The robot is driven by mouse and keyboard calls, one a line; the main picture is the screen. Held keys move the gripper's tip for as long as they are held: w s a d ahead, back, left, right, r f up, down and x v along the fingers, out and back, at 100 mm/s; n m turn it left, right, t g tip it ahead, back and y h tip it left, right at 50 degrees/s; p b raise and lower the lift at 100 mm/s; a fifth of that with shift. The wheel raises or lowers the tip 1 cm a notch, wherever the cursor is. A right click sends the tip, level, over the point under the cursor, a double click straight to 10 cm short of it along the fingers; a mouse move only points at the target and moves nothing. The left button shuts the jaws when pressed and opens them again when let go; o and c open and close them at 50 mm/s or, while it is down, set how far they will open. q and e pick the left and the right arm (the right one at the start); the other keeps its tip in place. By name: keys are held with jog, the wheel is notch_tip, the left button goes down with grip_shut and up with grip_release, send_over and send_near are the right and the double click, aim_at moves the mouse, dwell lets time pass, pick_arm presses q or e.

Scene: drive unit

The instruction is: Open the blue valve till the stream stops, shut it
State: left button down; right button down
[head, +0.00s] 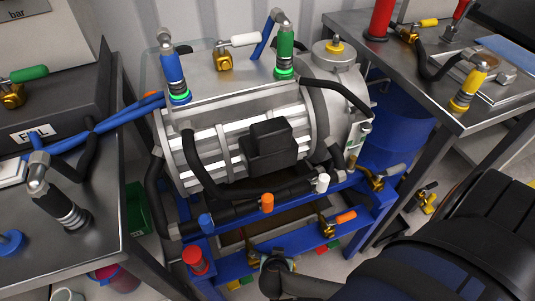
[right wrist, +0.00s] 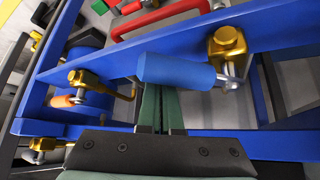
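The blue valve shows in the right wrist view as a brass body (right wrist: 227,42) with a thick blue handle (right wrist: 175,70) pointing left, along the blue frame. My right gripper (right wrist: 161,98) has its two green fingers close together, with their tips at the lower edge of the handle. The handle hides the very tips, so I cannot tell whether they touch it. In the head view a brass fitting (head: 251,257) sits on the frame's front beam beside my right gripper (head: 279,263); no blue handle shows there. No stream is visible. My left gripper is out of view.
An orange-handled valve (right wrist: 82,98) sits left of the blue one in the wrist view. The drive unit (head: 205,150) stands on a blue frame (head: 290,240) between two metal tables. Hoses (head: 205,180) run across its front. A red handle (right wrist: 160,20) lies beyond the beam.

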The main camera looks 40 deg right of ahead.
jog(key=shift+s+a, duration=0.15)
jog(key=shift+s, duration=0.15)
